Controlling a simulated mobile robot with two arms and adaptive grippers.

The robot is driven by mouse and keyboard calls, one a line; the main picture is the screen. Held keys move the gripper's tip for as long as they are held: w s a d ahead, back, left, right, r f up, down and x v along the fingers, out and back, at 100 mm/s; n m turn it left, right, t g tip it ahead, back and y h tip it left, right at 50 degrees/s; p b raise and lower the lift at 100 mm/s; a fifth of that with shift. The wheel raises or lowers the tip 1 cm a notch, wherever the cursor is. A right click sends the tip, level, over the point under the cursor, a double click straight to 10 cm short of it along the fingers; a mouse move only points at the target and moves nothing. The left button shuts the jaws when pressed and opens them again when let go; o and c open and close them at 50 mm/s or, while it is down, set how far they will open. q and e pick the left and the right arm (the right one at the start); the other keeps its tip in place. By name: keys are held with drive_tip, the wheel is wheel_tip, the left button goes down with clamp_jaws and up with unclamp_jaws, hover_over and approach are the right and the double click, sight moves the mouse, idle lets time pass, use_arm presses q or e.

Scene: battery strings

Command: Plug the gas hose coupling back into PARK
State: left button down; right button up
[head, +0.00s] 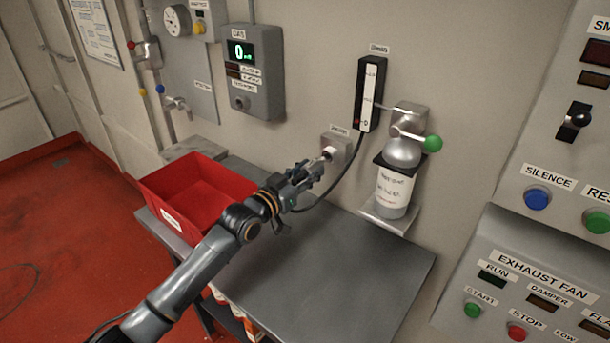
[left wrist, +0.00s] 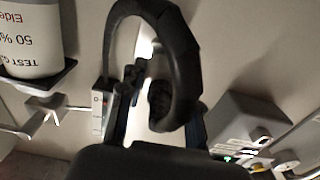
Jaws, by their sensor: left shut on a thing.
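The PARK socket (head: 343,143) is a small grey block on the wall with a label above it. My left gripper (head: 312,172) is just in front of it, shut on the hose coupling (head: 327,154), whose pale tip points at the socket. I cannot tell whether the tip is seated or only close. The black hose (head: 345,172) curves from the coupling up to the flow meter (head: 370,92). In the left wrist view the hose (left wrist: 184,60) loops large between and above my fingers (left wrist: 155,115), hiding much of the coupling. My right gripper is not in view.
A gas bottle (head: 395,185) with a green-knobbed valve (head: 431,144) stands on a wall bracket right of the socket. A red bin (head: 205,190) sits left on the grey bench (head: 330,265). The bench front is clear. The gas display (head: 252,75) reads 0.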

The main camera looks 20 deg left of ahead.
sight(316, 165)
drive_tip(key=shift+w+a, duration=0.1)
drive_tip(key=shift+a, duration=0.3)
use_arm(q)
drive_tip(key=shift+r+p, duration=0.1)
drive_tip(key=shift+p, duration=0.4)
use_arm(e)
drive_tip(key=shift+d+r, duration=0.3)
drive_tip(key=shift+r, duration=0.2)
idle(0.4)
use_arm(q)
drive_tip(key=shift+w+d, duration=0.1)
drive_tip(key=shift+w, duration=0.2)
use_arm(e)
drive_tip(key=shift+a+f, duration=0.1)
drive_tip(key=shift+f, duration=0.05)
use_arm(q)
drive_tip(key=shift+w+d+b, duration=0.15)
drive_tip(key=shift+w+b, duration=0.15)
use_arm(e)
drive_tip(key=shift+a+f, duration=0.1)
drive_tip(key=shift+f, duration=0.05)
use_arm(q)
drive_tip(key=shift+b+x, duration=0.5)
drive_tip(key=shift+x, duration=0.5)
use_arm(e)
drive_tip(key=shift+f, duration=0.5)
